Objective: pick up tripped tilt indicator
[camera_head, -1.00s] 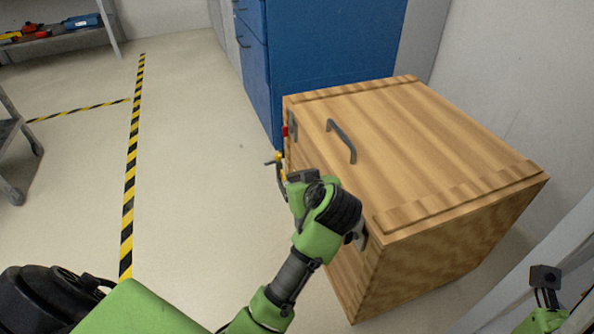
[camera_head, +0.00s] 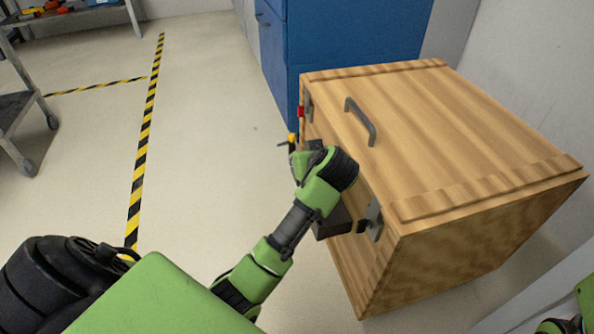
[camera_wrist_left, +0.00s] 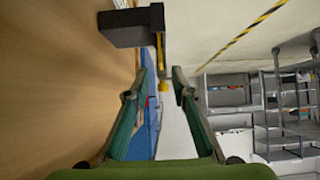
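The wooden crate (camera_head: 470,150) stands at the right with my left gripper (camera_head: 303,152) at its front side. A small red piece (camera_head: 301,111) shows at the crate's far front edge, and a yellow piece (camera_head: 292,138) shows just beyond the gripper. I cannot tell which, if either, is the tilt indicator. In the left wrist view my left gripper (camera_wrist_left: 164,73) is open, with a gap between its fingers. The yellow piece (camera_wrist_left: 163,86) appears in that gap, beyond the fingertips. My right arm shows only in part at the bottom right; its fingers cannot be made out.
A dark box-like piece (camera_head: 334,222) juts from the crate's front, near a grey latch (camera_head: 374,220). A handle (camera_head: 361,122) is on its top. A blue cabinet (camera_head: 350,40) stands behind. The floor (camera_head: 215,130) at left is clear, with striped tape (camera_head: 146,135).

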